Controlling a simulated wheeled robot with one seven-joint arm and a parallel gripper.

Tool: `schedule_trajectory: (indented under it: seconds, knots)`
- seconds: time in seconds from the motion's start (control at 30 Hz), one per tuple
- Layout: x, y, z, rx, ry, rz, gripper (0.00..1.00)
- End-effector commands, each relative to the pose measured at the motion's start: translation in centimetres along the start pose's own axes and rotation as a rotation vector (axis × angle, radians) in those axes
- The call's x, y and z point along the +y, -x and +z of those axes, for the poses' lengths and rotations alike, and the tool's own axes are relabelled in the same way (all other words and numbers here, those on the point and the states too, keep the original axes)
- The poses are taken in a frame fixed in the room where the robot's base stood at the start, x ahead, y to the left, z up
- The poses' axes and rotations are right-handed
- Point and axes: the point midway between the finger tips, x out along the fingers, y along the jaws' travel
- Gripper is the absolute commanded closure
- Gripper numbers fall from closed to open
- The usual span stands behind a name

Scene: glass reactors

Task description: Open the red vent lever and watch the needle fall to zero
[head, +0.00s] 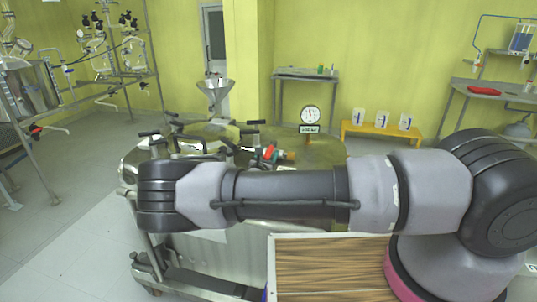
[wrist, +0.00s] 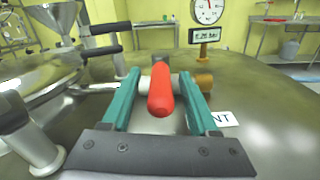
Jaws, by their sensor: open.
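The red vent lever (wrist: 161,90) lies between the two teal fingers of my open gripper (wrist: 163,98) in the wrist view, pointing toward the camera. No clear contact with either finger shows. In the head view the red lever (head: 269,152) shows beside a brass fitting (head: 287,156) on the reactor lid (head: 325,160), behind my arm. A round white pressure gauge (wrist: 208,10) stands behind the lever, above a small digital display (wrist: 205,35). The gauge also shows in the head view (head: 311,115). Its needle is too small to read surely.
A steel funnel (head: 216,92) and black-handled clamps (head: 150,134) stand left on the lid. A white label ending in "NT" (wrist: 223,119) lies right of the gripper. A yellow bench (head: 380,132) with several white containers is behind. The lid right of the lever is mostly clear.

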Motion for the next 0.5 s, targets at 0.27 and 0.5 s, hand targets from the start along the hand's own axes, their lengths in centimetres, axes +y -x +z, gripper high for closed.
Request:
schedule_trajectory:
  seconds: [0.27,0.5]
  knots:
    - [-0.01,0.03,-0.01,0.0,0.0,0.0,0.89]
    - [0.0,0.04,-0.01,0.0,0.0,0.0,1.0]
